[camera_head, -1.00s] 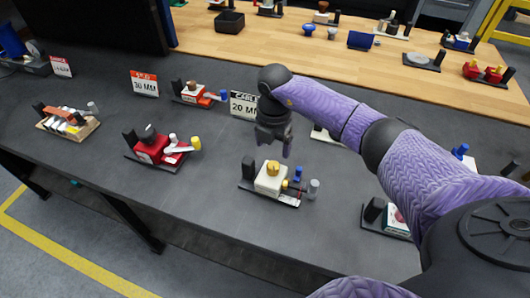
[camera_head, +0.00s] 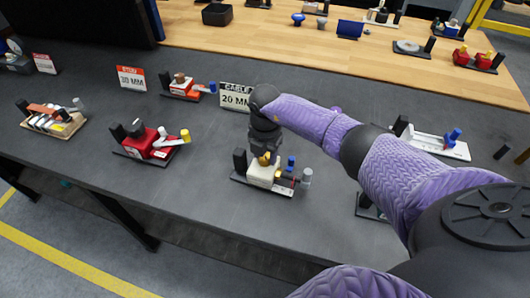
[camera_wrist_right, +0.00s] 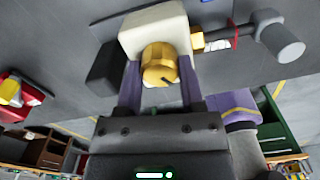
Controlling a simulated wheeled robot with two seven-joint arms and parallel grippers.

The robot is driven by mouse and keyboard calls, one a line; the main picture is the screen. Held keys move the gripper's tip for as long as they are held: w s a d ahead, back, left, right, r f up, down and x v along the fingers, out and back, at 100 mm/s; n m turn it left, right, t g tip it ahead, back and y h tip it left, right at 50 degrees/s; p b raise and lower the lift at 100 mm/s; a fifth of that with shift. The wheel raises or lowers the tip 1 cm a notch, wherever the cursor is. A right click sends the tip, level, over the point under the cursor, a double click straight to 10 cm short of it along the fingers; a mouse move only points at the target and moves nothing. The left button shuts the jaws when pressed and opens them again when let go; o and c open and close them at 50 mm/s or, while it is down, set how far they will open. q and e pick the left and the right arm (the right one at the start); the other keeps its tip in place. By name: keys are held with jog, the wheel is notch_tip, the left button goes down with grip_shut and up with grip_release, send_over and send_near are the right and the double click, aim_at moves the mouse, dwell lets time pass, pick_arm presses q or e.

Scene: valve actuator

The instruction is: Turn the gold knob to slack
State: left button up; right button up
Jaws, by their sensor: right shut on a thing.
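The gold knob (camera_wrist_right: 160,64) sits on a white block (camera_wrist_right: 153,22) of a small valve unit. In the right wrist view it lies between the two fingers of my right gripper (camera_wrist_right: 160,78), which is shut on it. In the head view my right gripper (camera_head: 266,150) is lowered from above onto the knob (camera_head: 267,159), which is partly hidden. My left gripper is not in view.
A red valve unit (camera_head: 143,144) with a yellow-tipped lever stands to the left. A white "20 MM" sign (camera_head: 235,97) stands behind the gripper. More units stand at far left and behind. The dark table is clear in front of the white block.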

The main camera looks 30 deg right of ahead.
grip_shut()
